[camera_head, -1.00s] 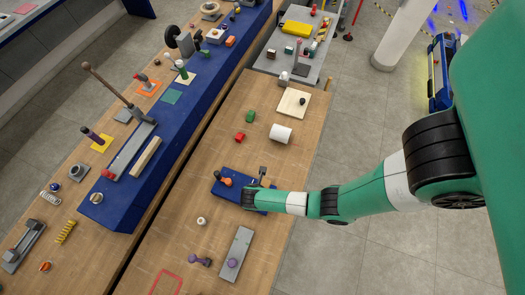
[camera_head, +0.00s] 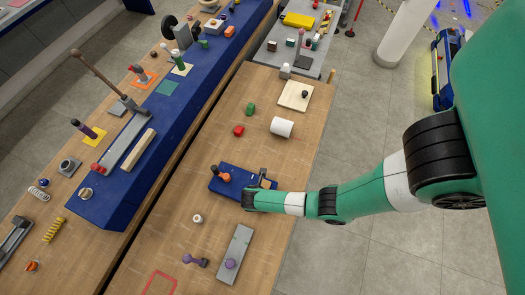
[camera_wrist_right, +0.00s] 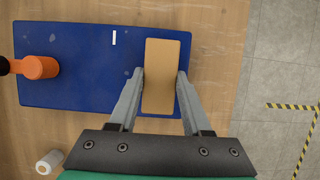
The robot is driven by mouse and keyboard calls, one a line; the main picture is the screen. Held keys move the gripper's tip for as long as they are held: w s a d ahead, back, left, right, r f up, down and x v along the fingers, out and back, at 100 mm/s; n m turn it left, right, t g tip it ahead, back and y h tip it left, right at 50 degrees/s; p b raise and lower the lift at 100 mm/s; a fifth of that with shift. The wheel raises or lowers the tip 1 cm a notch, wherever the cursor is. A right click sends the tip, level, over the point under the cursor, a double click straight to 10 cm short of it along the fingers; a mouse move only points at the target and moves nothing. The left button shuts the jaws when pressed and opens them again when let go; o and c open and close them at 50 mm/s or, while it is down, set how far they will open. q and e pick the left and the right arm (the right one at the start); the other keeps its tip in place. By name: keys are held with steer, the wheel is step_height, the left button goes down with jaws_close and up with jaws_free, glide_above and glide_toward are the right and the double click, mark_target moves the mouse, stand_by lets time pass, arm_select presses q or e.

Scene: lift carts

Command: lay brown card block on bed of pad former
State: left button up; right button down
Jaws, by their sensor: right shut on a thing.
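In the right wrist view, my right gripper (camera_wrist_right: 156,100) is shut on the brown card block (camera_wrist_right: 162,60), with a finger along each long side. The block is over the right part of a blue slab (camera_wrist_right: 90,90), which has an orange-ended handle (camera_wrist_right: 38,67) at its left. This slab may be the pad former; I cannot tell whether the block touches it. In the head view, the slab (camera_head: 225,187) lies mid-table, with my right gripper (camera_head: 263,175) at its right end. My left gripper is not in view.
A white roll (camera_head: 281,127), a red piece (camera_head: 238,130) and a green piece (camera_head: 250,109) lie farther back. A grey plate with a purple knob (camera_head: 240,243) and a purple dumbbell shape (camera_head: 194,260) lie nearer. A long blue bench (camera_head: 115,205) runs along the left.

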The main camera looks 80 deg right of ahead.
steer(key=shift+f+b, duration=0.45)
steer(key=shift+f, duration=0.15)
stand_by(0.4)
steer(key=shift+c, duration=1.3)
jaws_free()
steer(key=shift+r, duration=0.1)
steer(key=shift+a+r, duration=0.15)
steer(key=shift+r, duration=0.2)
steer(key=p+v, duration=0.3)
steer(key=v, duration=0.7)
steer(key=shift+a+r, duration=0.2)
steer(key=shift+r, duration=0.1)
steer(key=shift+w+r, duration=0.1)
